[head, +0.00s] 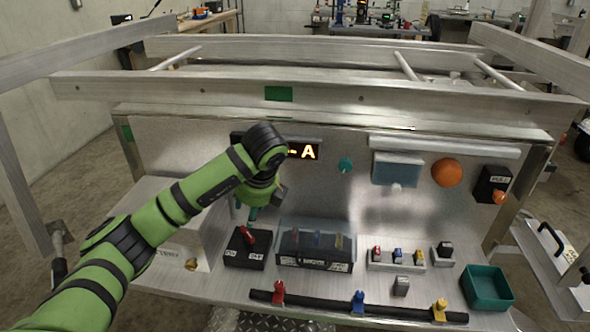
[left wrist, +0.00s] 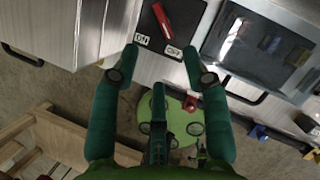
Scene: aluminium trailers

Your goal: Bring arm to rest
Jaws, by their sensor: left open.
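My left arm comes in from the left in the head view and reaches over the panel's left part. My left gripper (head: 254,213) points down there, mostly hidden behind its own wrist. The same switch box (head: 244,251) stands just below the gripper in the head view; contact cannot be told. My right gripper is not in view.
A clear-lidded box (head: 316,248) stands right of the switch box. A black bar (head: 320,303) with red, blue and yellow clips runs along the front. A teal bin (head: 487,288) and an orange knob (head: 446,172) are at the right. Aluminium rails (head: 330,88) cross behind the panel.

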